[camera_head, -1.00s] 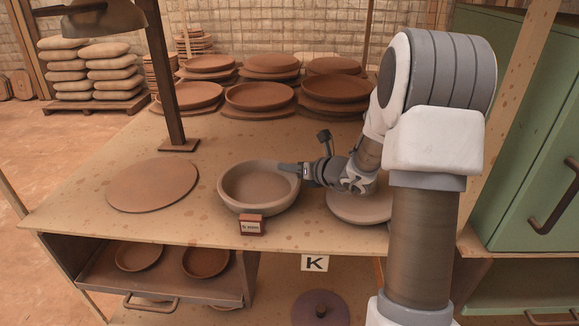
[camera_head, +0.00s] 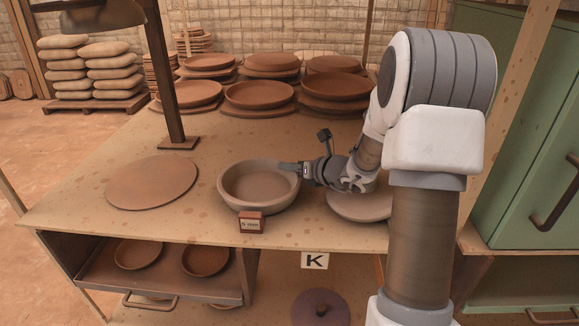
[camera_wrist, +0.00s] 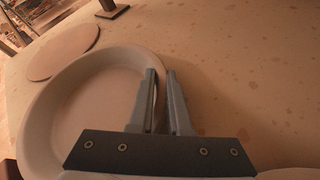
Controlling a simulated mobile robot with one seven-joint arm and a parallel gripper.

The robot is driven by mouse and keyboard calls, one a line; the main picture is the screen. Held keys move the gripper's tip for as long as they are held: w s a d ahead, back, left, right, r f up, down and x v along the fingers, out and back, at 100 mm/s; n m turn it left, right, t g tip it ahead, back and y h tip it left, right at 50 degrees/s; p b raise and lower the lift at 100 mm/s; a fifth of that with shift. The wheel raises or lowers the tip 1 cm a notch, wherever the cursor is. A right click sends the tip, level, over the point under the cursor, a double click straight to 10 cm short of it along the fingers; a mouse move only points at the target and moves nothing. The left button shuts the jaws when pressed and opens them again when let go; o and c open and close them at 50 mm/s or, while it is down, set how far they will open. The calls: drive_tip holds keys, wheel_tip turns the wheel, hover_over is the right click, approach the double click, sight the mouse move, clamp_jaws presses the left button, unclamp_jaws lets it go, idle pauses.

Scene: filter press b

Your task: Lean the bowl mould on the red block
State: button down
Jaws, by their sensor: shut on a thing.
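The bowl mould (camera_head: 258,190) is a wide, pale brown round bowl near the front edge of the table, its hollow side up. The small red block (camera_head: 251,223), with a pale label, stands just in front of it; I cannot tell whether they touch or how much the bowl tilts. My gripper (camera_head: 288,168) is shut on the bowl's right rim. In the wrist view the bowl mould (camera_wrist: 90,100) fills the left, with its rim between the fingers of my gripper (camera_wrist: 161,72).
A flat round board (camera_head: 152,183) lies to the left. A pale disc (camera_head: 358,205) lies right of the bowl, partly behind my arm. Stacked clay dishes (camera_head: 260,95) stand at the back. A dark post (camera_head: 172,90) rises behind the board. The table's front edge is close.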

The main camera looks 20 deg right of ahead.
drive_tip(key=c, duration=0.8)
unclamp_jaws()
drive_tip(key=shift+f, duration=0.15)
drive_tip(key=shift+s, duration=0.1)
drive_tip(key=shift+s+d+r, duration=0.15)
drive_tip(key=shift+s+r, duration=0.1)
drive_tip(key=p+v, duration=0.3)
drive_tip(key=v, duration=1.3)
drive_tip(key=shift+s+d, duration=0.1)
drive_tip(key=shift+s, duration=0.25)
drive_tip(key=shift+r+p, duration=0.1)
drive_tip(key=shift+p, duration=0.2)
